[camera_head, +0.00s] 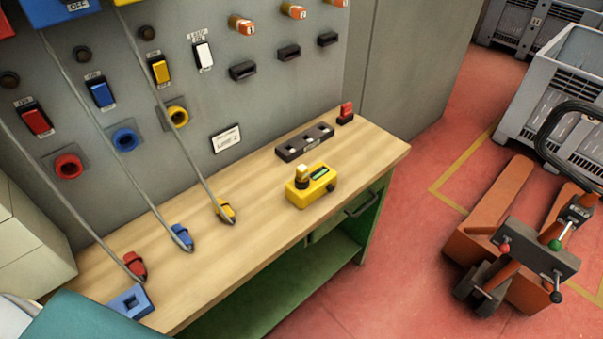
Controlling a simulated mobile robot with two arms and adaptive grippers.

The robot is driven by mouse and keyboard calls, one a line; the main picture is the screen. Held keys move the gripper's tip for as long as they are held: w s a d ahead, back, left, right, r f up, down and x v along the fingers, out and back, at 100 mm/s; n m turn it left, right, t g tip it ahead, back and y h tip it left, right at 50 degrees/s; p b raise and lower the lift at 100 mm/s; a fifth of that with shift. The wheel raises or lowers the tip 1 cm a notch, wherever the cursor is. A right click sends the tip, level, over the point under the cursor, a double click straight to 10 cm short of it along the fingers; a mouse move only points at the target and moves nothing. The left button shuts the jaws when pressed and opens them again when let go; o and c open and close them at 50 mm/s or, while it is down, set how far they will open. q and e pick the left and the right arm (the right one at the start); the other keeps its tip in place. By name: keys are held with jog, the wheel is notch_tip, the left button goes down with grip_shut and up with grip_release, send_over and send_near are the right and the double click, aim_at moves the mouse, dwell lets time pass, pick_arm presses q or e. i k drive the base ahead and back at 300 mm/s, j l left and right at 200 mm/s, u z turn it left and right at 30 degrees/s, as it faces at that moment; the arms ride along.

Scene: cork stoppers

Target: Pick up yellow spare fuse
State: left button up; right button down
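A small yellow-topped piece with a dark base (302,174) stands upright at the left end of a yellow box (314,190) on the wooden workbench (258,238). It looks like the yellow fuse, but I cannot be sure. The box has a green strip on top and a dark round knob on its right end. A similar small red piece with a dark base (346,113) stands at the back right of the bench. Neither of my grippers is in view.
Red (135,266), blue (181,237) and yellow (225,211) cable plugs lie on the bench, with a blue block (131,302) nearby. A black slotted holder (304,141) lies behind the yellow box. A switch panel (220,105) rises behind. An orange pallet truck (500,240) stands right.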

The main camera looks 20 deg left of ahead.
aim_at(303, 171)
jog(key=k+u, duration=0.1)
jog(key=u, duration=0.4)
jog(key=j+u, duration=0.15)
jog(key=u, duration=0.35)
jog(key=k+j+u, duration=0.1)
jog(key=u, duration=0.4)
jog(key=j+u, duration=0.15)
jog(key=u, duration=0.35)
jog(key=z, duration=1.65)
jog(key=l+u, duration=0.1)
jog(key=u, duration=0.75)
jog(key=i+l+u, duration=0.1)
jog(key=l+u, duration=0.35)
jog(key=l, duration=0.15)
jog(key=l+u, duration=0.4)
jog(key=l, duration=0.15)
jog(key=k+l+u, duration=0.1)
jog(key=l+u, duration=0.35)
jog(key=l, duration=0.15)
